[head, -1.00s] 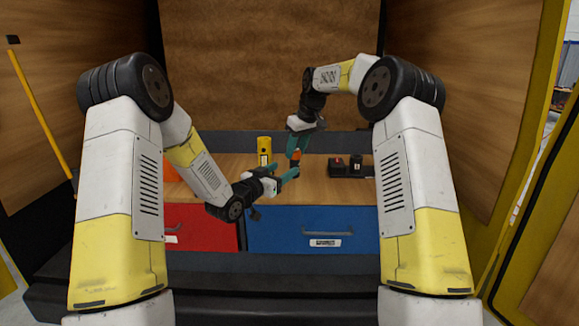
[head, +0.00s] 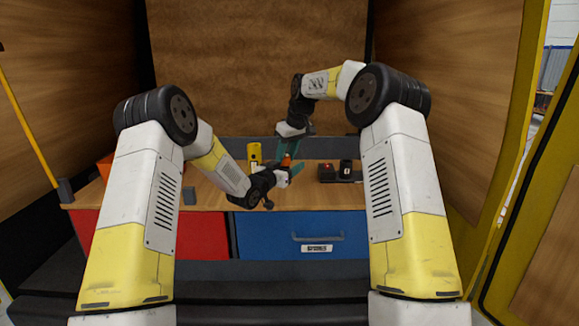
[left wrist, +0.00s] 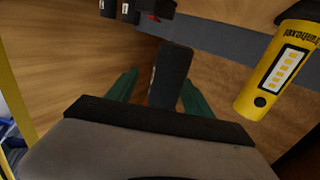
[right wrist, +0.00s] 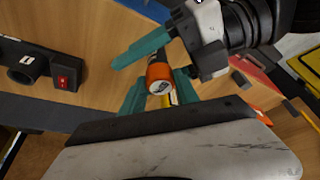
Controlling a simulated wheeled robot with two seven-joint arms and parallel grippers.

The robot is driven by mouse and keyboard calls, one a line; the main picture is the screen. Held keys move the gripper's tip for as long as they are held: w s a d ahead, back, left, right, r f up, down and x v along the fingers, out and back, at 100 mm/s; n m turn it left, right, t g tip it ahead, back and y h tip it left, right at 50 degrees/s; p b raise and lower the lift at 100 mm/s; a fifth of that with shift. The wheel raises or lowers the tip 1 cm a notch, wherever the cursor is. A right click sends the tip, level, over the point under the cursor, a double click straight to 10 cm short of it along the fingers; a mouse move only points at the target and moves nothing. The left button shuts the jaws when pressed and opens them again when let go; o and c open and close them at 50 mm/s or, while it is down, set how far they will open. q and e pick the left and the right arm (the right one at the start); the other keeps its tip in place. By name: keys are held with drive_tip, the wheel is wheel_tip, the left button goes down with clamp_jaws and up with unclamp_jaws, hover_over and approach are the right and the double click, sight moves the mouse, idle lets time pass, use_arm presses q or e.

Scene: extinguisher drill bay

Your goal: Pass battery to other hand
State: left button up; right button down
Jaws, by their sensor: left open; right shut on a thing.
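The battery, orange at one end with a black body, is held by my right gripper (head: 289,148) above the bench. Its orange end (right wrist: 160,76) shows between the green fingers of the right gripper (right wrist: 160,96) in the right wrist view. My left gripper (head: 293,171) is open just below the right one.
A yellow lamp-like cylinder (left wrist: 278,72) stands upright close to the left gripper; it also shows in the head view (head: 254,154). A black unit with a red switch (head: 326,172) sits on the bench to the right. Red (head: 201,236) and blue (head: 270,232) drawers are below.

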use_arm(q)
clamp_jaws()
use_arm(e)
drive_tip(key=c, duration=0.8)
unclamp_jaws()
drive_tip(key=shift+c, duration=0.2)
drive_tip(key=shift+r, duration=0.15)
drive_tip(key=v, duration=1.2)
drive_tip(key=s+r+m, duration=0.1)
drive_tip(key=s+r, duration=0.3)
drive_tip(key=s, duration=0.5)
drive_tip(key=s+d+f+m+t, duration=0.1)
drive_tip(key=s+d+f+m, duration=0.1)
drive_tip(key=s, duration=0.8)
drive_tip(key=s+d+f+m, duration=0.2)
drive_tip(key=s+f, duration=0.3)
drive_tip(key=s, duration=0.6)
drive_tip(key=s+d+f+m+t, duration=0.1)
drive_tip(key=s+f, duration=0.3)
drive_tip(key=s, duration=0.7)
drive_tip(key=shift+d+m+t, duration=0.3)
drive_tip(key=shift+d+m, duration=0.1)
drive_tip(key=shift+d, duration=0.1)
